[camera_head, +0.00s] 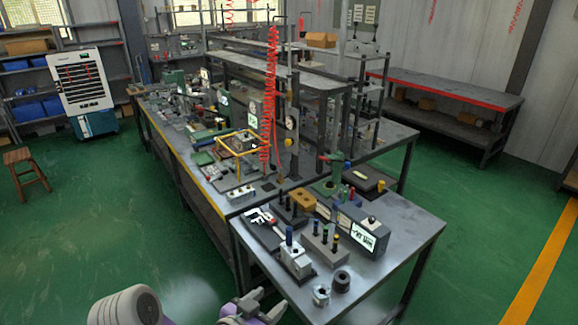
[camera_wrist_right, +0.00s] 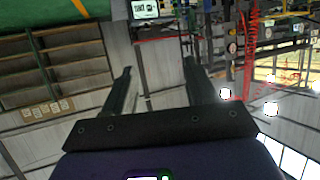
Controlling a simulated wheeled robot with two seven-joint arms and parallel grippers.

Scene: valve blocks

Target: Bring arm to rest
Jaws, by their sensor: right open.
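My right gripper (camera_head: 268,303) shows at the bottom edge of the head view, in front of the near end of the workbench (camera_head: 405,240). Its fingers are apart with nothing between them. In the right wrist view, the open fingers (camera_wrist_right: 157,68) point at a tilted background of wall and shelves, with a clear gap between them. On the bench, a light grey valve block (camera_head: 296,262) with a blue-topped post stands nearest the gripper, apart from it. A grey block with several pegs (camera_head: 322,246) stands beside it. My left gripper is not in view.
A black ring (camera_head: 341,282) and a small metal part (camera_head: 321,295) lie near the bench's front corner. A dark box with a display (camera_head: 363,236) stands behind. A red coiled hose (camera_head: 269,95) hangs over the bench. Green floor (camera_head: 100,225) is open at left.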

